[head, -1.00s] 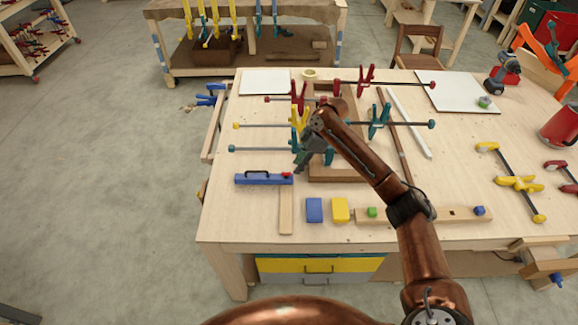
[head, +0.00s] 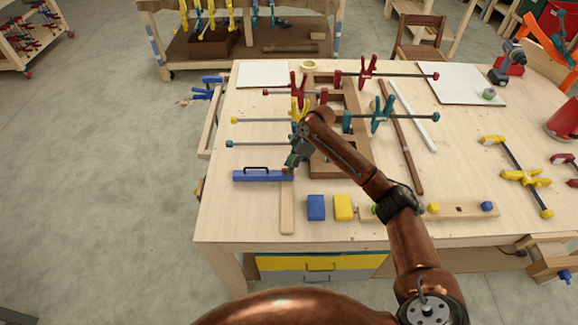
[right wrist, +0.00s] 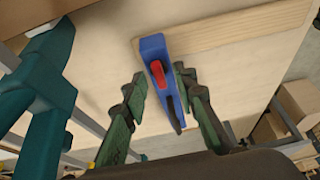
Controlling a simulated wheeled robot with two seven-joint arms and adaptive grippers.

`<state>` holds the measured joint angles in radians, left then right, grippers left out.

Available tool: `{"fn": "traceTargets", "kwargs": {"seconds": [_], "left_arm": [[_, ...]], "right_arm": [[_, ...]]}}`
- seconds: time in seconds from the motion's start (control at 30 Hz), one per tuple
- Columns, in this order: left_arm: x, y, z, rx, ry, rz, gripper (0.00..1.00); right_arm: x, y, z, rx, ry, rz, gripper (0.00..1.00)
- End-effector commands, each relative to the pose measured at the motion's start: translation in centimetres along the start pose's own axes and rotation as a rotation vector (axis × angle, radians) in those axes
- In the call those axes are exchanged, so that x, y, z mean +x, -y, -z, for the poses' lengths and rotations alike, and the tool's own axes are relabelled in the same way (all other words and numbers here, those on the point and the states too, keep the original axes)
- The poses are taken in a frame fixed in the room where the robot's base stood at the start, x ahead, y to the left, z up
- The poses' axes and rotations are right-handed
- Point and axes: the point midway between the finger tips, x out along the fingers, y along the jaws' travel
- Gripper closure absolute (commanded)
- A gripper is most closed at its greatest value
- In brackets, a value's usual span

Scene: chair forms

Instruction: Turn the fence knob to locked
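The blue fence (head: 258,175) lies on the workbench toward its front left, with a black handle on top and a wooden strip (head: 287,210) running from its right end toward me. Its small red knob (head: 285,170) is at the right end, partly hidden by my gripper in the head view. My right gripper (head: 291,164) is over that end, pointing down. In the right wrist view its fingers (right wrist: 162,88) are open, one on each side of the blue fence (right wrist: 151,48) and red knob (right wrist: 158,73). I cannot tell whether they touch. My left gripper is not in view.
Teal (head: 382,115), red and yellow clamps lie around a wooden frame (head: 335,165) just behind and right of my gripper. A blue block (head: 316,207) and a yellow block (head: 343,207) stand to the right of the strip. The bench's front left is clear.

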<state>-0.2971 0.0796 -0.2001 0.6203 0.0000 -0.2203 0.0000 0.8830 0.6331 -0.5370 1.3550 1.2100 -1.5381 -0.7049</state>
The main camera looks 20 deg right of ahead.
Motion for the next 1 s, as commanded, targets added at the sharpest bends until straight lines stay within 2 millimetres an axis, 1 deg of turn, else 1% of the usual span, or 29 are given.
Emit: {"fn": "traceTargets", "kwargs": {"seconds": [0.03,0.1,0.2,0.57,0.87,1.0], "left_arm": [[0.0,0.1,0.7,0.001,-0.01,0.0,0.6],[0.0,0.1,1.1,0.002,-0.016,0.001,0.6],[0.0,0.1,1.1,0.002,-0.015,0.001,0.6],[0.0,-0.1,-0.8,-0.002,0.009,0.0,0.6],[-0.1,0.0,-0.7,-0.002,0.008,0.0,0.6],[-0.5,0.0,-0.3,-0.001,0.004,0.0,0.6]], "right_arm": [[0.1,0.0,0.0,0.0,0.0,0.0,0.74],[0.1,0.0,0.1,-0.001,0.0,0.0,0.74],[0.1,0.0,0.1,-0.002,0.0,0.001,0.75],[0.1,0.0,0.1,-0.002,0.0,0.001,0.99],[0.1,0.0,0.1,-0.001,0.0,0.001,1.0],[0.0,0.0,0.1,0.01,0.0,-0.004,1.0]]}}
